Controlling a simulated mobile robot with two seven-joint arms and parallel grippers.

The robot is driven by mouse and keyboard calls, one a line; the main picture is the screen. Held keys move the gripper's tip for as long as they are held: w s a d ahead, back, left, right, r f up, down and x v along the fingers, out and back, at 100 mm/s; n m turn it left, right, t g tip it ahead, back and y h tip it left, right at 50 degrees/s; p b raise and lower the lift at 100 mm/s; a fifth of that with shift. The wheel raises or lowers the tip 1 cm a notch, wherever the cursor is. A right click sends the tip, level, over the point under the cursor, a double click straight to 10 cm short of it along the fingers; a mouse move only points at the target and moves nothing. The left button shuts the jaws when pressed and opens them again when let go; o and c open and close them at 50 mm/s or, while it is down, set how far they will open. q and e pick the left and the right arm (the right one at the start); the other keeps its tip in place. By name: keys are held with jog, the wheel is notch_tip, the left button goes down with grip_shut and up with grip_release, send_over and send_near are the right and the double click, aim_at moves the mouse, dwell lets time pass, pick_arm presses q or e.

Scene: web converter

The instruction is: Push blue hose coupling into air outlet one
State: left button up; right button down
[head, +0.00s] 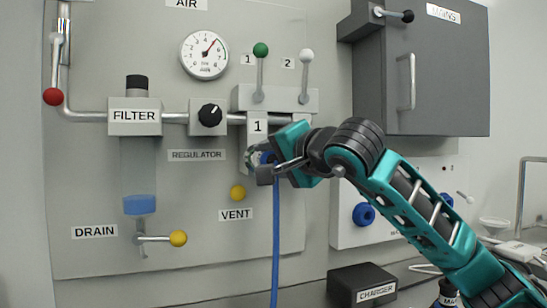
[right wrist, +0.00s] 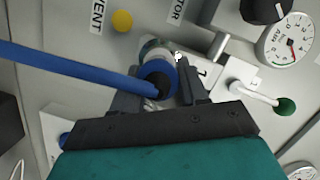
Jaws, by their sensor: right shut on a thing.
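My right gripper (head: 272,172) is at the wall panel, in front of outlet one, and hides part of it. It is shut on the blue hose coupling (right wrist: 158,72), which sits between its two fingers (right wrist: 158,98) in the right wrist view. The coupling's blue ring faces the pale metal collar of air outlet one (right wrist: 152,46), close against it. I cannot tell how far the coupling is in. The blue hose (head: 276,240) hangs straight down from the coupling in the head view. My left gripper is not in view.
The lever with the green knob (head: 260,50) and the lever with the white knob (head: 306,56) stand above the outlets. The yellow vent knob (head: 238,193) is just left of the hose. A grey mains box (head: 430,90) and a charger (head: 362,285) are to the right.

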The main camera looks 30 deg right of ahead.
jog(key=c, duration=0.5)
grip_release()
jog(key=shift+w, duration=0.1)
jog(key=s+r, duration=0.1)
jog(key=s, duration=1.2)
jog(key=shift+r+b, duration=0.15)
jog(key=shift+b, duration=0.3)
jog(key=shift+w+a, duration=0.1)
